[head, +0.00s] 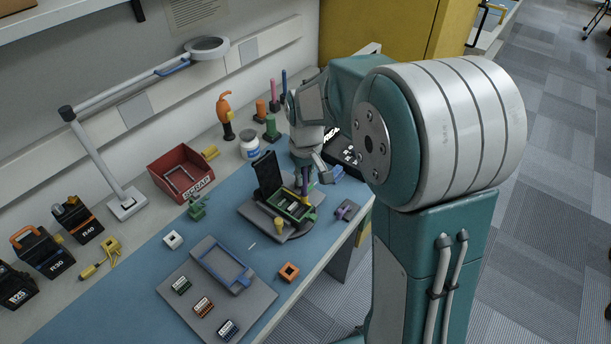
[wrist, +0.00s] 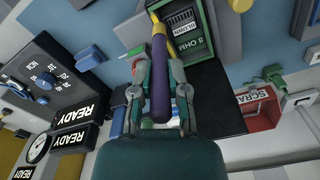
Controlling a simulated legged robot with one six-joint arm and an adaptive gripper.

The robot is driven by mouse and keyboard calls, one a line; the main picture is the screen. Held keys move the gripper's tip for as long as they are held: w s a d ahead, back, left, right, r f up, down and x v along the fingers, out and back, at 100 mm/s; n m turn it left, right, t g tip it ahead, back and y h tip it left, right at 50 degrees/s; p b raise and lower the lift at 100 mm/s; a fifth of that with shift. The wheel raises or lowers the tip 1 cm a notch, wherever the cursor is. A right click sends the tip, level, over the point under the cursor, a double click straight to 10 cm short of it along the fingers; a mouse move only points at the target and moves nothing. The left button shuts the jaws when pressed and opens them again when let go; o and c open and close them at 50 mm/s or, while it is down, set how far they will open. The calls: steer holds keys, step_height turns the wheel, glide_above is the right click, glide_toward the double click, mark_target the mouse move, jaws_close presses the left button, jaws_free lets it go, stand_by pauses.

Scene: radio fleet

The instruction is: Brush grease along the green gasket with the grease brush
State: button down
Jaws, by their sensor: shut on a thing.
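My gripper (wrist: 155,75) is shut on the grease brush (wrist: 160,105), which has a purple handle and a yellow end. In the head view the brush (head: 305,182) points down at the right side of an open radio housing. The green gasket (head: 274,203) appears as the green rim of that housing; its green edge also shows in the wrist view (wrist: 208,28), around parts marked BLOWN and 8 OHM.
A red SCRAP bin (head: 181,176), a white jar (head: 249,144) and upright tools stand behind. A grey tray (head: 216,285) lies front left. A black READY panel (wrist: 55,85) is beside my gripper.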

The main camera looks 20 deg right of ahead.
steer(key=shift+w+a, duration=0.9)
steer(key=shift+w, duration=0.25)
steer(key=shift+w+a, duration=0.85)
steer(key=shift+w, duration=0.3)
steer(key=shift+s+d, duration=0.7)
steer(key=shift+s, duration=0.2)
steer(key=shift+s+d, duration=0.65)
steer(key=shift+s, duration=0.3)
steer(key=shift+s+d, duration=0.7)
steer(key=shift+s, duration=0.2)
steer(key=shift+w+a, duration=0.65)
steer(key=shift+w, duration=0.25)
steer(key=shift+w+a, duration=0.7)
steer(key=shift+w, duration=0.25)
steer(key=shift+w+a, duration=0.65)
steer(key=shift+w, duration=0.25)
steer(key=shift+r, duration=0.1)
steer(key=shift+r, duration=2.9)
steer(key=shift+r, duration=0.1)
step_height(320, 180, up, 3)
steer(key=shift+f, duration=0.1)
